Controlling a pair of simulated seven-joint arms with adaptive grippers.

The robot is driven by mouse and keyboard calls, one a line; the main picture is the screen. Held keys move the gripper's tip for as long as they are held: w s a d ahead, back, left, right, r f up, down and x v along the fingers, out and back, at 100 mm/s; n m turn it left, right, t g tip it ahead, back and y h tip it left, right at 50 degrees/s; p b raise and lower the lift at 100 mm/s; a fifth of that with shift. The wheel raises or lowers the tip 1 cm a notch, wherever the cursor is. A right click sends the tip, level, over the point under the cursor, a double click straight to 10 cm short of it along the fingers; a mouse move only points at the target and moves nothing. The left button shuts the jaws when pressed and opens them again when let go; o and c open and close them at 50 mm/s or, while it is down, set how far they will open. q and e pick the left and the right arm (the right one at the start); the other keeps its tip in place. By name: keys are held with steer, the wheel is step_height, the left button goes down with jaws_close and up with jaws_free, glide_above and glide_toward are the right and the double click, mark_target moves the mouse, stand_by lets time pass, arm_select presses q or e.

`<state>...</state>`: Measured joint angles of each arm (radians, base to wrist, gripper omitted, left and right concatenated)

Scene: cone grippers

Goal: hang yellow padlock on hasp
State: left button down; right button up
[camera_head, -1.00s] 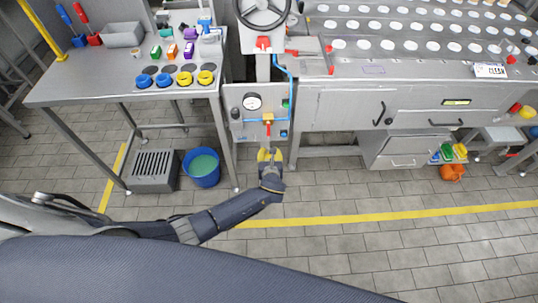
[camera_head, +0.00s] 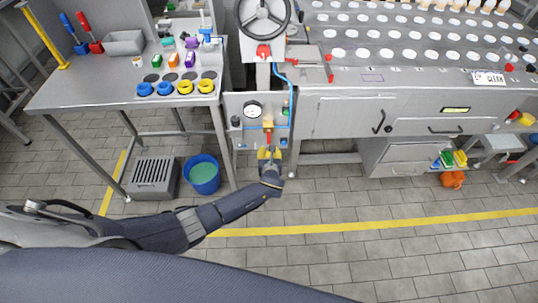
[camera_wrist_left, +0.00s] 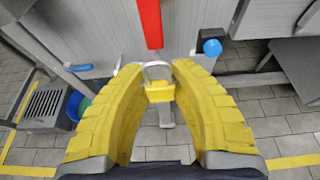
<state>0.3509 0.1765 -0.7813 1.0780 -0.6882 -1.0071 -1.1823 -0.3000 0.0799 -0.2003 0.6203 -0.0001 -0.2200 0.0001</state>
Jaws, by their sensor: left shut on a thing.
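The yellow padlock (camera_wrist_left: 161,92) shows in the left wrist view, upright with its grey shackle on top. My left gripper (camera_wrist_left: 159,80) is shut on it, with a thick yellow finger on each side. In the head view the same gripper (camera_head: 269,153) is at the lower part of the grey gauge panel, just below a red lever. The red lever (camera_wrist_left: 149,22) hangs down, its lower end close above the shackle. I cannot make out the hasp clearly, nor whether the shackle passes through it. My right gripper is out of view.
A gauge (camera_head: 253,110) and a blue pipe (camera_head: 291,97) are on the panel above the gripper. A blue knob (camera_wrist_left: 212,47) sticks out to the right. A blue bucket (camera_head: 202,178) stands left, beneath the metal table (camera_head: 90,92). The floor in front is free.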

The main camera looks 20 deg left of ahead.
arm_select(q)
steer(key=shift+x, duration=0.9)
steer(key=shift+f, duration=0.1)
steer(key=c, duration=1.1)
jaws_free()
